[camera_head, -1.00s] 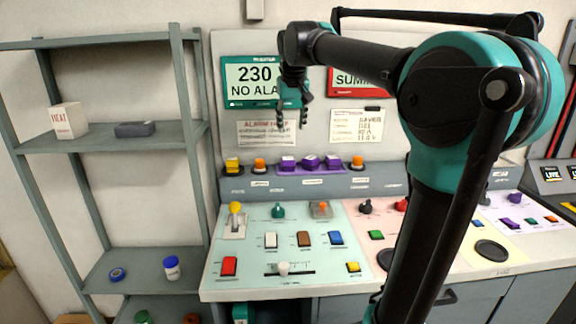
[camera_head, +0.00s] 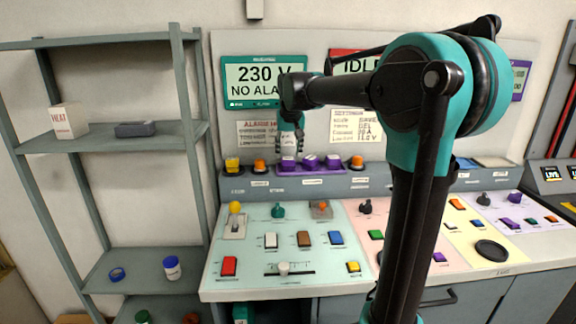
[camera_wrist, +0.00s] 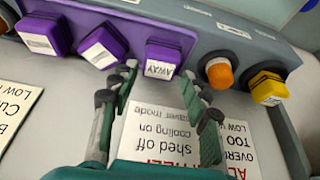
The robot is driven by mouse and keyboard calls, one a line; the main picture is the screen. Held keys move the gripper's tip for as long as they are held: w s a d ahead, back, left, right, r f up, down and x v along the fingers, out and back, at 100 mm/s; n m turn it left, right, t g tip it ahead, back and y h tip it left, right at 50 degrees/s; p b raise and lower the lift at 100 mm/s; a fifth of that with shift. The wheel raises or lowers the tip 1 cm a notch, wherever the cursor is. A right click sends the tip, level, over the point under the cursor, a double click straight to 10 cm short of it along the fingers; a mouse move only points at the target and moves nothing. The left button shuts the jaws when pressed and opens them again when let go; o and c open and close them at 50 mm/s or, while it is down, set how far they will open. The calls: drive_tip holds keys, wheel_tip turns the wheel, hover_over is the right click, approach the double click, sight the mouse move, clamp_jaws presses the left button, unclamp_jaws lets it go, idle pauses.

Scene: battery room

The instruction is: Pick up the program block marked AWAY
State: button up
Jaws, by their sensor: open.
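The program block marked AWAY (camera_wrist: 163,58) is purple with a white label. In the wrist view it stands at one end of a purple tray (camera_wrist: 133,25), beside two other purple blocks. In the head view the AWAY block (camera_head: 287,165) is the leftmost of the three. My gripper (camera_wrist: 158,88) is open and empty. Its fingertips are close to the block, one toward each side, with no clear contact. In the head view my gripper (camera_head: 289,151) points down just above the block, partly in front of the wall notice.
An orange button (camera_wrist: 219,72) and a yellow button (camera_wrist: 268,88) are on the block's other side. A printed notice (camera_wrist: 160,135) lies behind my fingers. The control desk (camera_head: 255,210) below carries several switches. A shelf (camera_head: 100,140) stands at the left.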

sight(288, 158)
drive_tip(key=shift+x, duration=2.7)
drive_tip(key=shift+w, duration=0.15)
drive_tip(key=shift+r, duration=0.1)
drive_tip(key=c, duration=0.9)
drive_tip(key=shift+o, duration=0.2)
